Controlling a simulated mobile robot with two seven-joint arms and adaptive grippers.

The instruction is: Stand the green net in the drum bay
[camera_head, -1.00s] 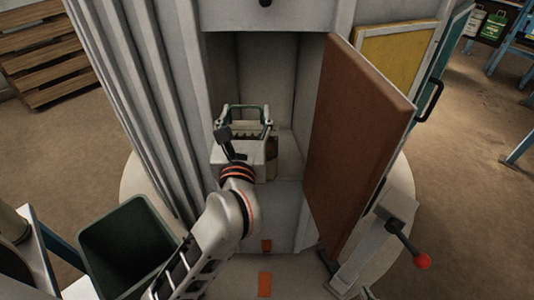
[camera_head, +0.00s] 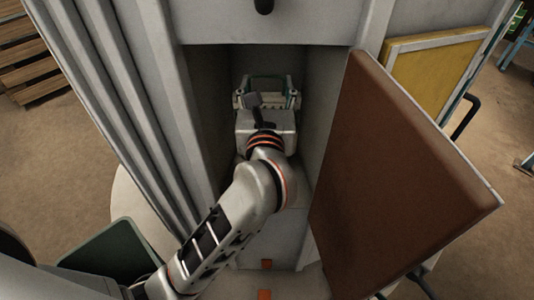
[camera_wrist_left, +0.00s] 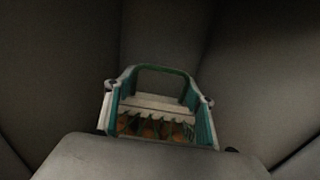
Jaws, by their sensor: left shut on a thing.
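The green net shows in the left wrist view (camera_wrist_left: 155,127) with brown-orange contents, a pale toothed top edge and a green loop handle above it. In the head view, only the top of the net (camera_head: 266,78) shows past my wrist. My left gripper (camera_head: 267,97) is shut on the net, one finger at each side of its top. Both are inside the drum bay (camera_head: 225,75), a tall grey recess. The net's lower part is hidden, so I cannot tell whether it touches the bay floor. My right gripper is not in view.
The brown door (camera_head: 395,190) stands open at the bay's right side. Ribbed grey panels (camera_head: 120,90) flank the left. A dark green bin (camera_head: 110,248) is at lower left. A yellow panel (camera_head: 435,75) is behind the door. The bay walls are close on both sides.

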